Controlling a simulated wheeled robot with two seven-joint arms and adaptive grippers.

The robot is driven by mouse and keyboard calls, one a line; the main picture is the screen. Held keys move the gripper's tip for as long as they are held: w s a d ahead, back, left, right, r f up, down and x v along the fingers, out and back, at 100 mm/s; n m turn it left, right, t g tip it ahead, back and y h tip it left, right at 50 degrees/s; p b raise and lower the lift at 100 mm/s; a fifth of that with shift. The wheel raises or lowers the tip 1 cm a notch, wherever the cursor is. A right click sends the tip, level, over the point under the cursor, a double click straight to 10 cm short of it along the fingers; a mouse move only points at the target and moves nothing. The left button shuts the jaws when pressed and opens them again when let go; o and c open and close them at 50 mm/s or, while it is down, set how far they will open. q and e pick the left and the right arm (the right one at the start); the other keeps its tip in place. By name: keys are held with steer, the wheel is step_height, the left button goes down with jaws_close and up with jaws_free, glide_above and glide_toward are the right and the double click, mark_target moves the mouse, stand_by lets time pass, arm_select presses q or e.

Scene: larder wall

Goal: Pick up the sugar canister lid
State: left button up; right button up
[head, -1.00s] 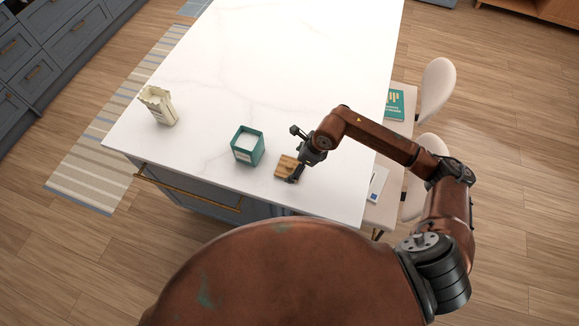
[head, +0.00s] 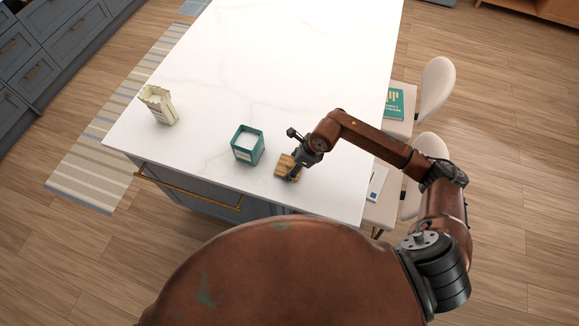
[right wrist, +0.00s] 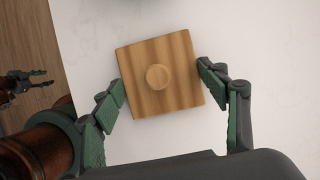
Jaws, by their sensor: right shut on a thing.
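The sugar canister lid is a square wooden lid (head: 285,165) with a round knob, at the counter's front right in the head view. It also shows in the right wrist view (right wrist: 178,62). My right gripper (head: 293,168) is shut on it, with its fingers (right wrist: 163,91) on two opposite sides. I cannot tell whether the lid touches the counter. The teal square canister (head: 247,156), open at the top with white contents, stands just left of the lid. My left gripper (right wrist: 28,80) shows small at the left of the right wrist view, apparently open and empty; it is outside the head view.
The white marble counter (head: 270,60) is mostly clear. A cream paper bag (head: 160,107) stands near its left edge. White chairs (head: 437,88) stand along the right side, with a teal book (head: 396,101) on one. A brass rail (head: 188,188) runs along the counter's front.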

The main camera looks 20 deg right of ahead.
steer(key=shift+c, duration=0.9)
steer(key=shift+r, duration=0.15)
